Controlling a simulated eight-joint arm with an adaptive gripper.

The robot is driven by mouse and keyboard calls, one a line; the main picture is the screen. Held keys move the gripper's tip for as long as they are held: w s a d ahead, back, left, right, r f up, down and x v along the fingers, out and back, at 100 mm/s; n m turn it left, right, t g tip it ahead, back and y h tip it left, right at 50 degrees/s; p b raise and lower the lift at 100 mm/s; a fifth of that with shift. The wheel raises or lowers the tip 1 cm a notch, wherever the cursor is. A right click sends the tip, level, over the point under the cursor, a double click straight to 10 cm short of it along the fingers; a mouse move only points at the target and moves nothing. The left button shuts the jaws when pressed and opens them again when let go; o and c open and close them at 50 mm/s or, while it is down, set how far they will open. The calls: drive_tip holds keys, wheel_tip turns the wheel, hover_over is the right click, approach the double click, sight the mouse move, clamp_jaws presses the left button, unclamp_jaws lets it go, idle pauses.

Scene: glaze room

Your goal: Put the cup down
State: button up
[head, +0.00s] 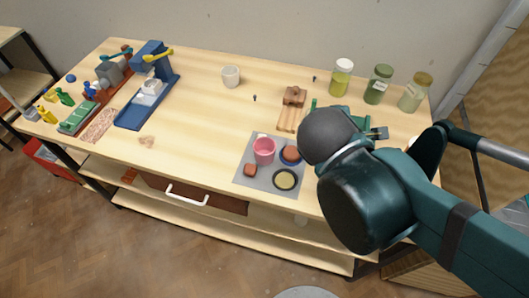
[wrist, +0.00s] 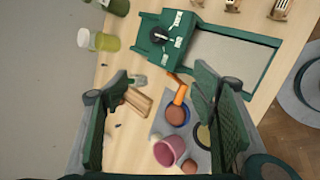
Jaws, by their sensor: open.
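A pink cup (head: 264,149) stands upright on a grey mat (head: 243,178) near the front of the table. It also shows in the wrist view (wrist: 168,151), low between my fingers in the picture. My gripper (wrist: 165,112) is open, with its two green fingers wide apart and nothing held between them. In the head view my dark teal arm hides the fingers. The cup stands clear to the left of the arm there. A white cup (head: 231,76) stands alone at the back of the table.
Jars (head: 379,85) stand at the back right. A green machine (wrist: 165,40) is partly hidden by my arm. The table's middle is clear.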

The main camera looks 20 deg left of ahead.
drive_tip(key=s+a+r+n+t+y, duration=0.1)
drive_tip(key=s+a+r+n+t, duration=0.15)
drive_tip(key=a+n, duration=0.6)
drive_tip(key=s+a+r+n+t+y, duration=0.1)
drive_tip(key=s+a+n+t, duration=0.25)
drive_tip(key=a+n, duration=0.5)
drive_tip(key=m, duration=0.2)
approach(267, 143)
drive_tip(key=shift+s+r+g, duration=0.2)
drive_tip(key=shift+r+g, duration=0.2)
drive_tip(key=shift+r, duration=0.2)
drive_tip(key=shift+w, duration=0.1)
drive_tip(key=shift+x, duration=1.2)
drive_tip(key=shift+w+f+b, duration=0.1)
drive_tip(key=shift+b, duration=0.25)
drive_tip(key=shift+b+x, duration=0.75)
drive_tip(key=shift+x, duration=1.75)
